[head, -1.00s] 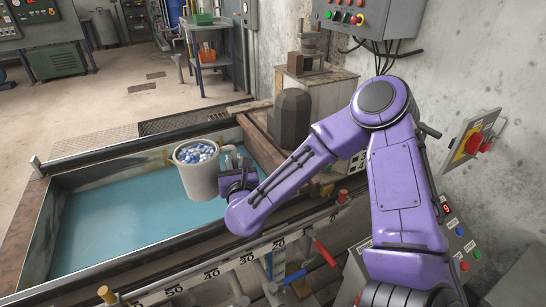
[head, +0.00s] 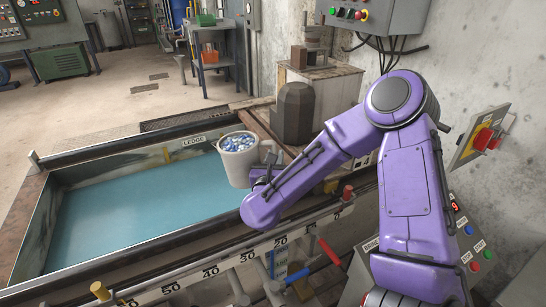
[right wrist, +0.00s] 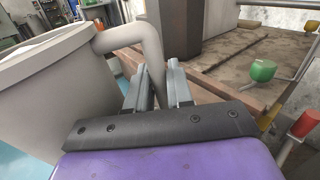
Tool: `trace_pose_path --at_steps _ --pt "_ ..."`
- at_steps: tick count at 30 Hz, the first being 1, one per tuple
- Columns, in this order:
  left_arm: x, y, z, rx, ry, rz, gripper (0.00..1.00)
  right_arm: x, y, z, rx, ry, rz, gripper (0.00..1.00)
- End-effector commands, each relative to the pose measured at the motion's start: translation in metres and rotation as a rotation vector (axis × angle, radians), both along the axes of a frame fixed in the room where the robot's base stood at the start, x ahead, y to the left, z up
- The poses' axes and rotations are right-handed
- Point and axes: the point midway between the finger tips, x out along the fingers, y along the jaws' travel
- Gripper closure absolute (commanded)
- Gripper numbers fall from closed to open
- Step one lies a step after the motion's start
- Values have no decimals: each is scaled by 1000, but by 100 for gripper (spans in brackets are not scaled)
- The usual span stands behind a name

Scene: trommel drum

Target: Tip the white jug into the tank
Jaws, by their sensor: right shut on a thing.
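The white jug (head: 238,164) is full of small blue and white pieces. It is upright, above the right end of the tank (head: 60,173), which holds blue-green liquid. My right gripper (head: 262,180) is shut on the jug's handle. In the right wrist view the jug (right wrist: 45,95) fills the left side and its handle (right wrist: 150,50) runs between the fingers (right wrist: 155,88). I cannot tell the exact gap between jug and tank rim. My left gripper is out of view.
A ledge marked LEDGE (head: 194,141) runs along the tank's far side. A dark block (head: 293,113) stands on the wooden deck right of the jug. Colored levers (head: 328,252) and a numbered rail (head: 210,272) line the near side. A red switch (head: 484,139) is on the right wall.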

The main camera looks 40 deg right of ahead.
Motion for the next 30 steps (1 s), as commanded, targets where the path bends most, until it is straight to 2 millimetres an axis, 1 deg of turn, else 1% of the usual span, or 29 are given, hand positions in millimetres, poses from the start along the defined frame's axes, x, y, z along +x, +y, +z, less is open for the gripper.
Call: trace_pose_path --at_steps 1,11,15,20,24,25,28,30 --pt "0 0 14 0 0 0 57 -1 -1 13 -26 21 1 100" --pt "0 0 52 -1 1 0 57 -6 -6 43 -211 181 3 100" --pt "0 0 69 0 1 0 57 -6 -7 57 -308 266 3 100" --pt "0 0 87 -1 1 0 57 -3 -3 73 -462 399 4 100" --pt "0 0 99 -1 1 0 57 5 6 83 -624 538 3 100" --pt "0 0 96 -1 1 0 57 7 9 81 -653 564 3 100" --pt "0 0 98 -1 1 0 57 15 17 83 -757 655 2 100" --pt "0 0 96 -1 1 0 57 20 23 81 -816 706 3 100"
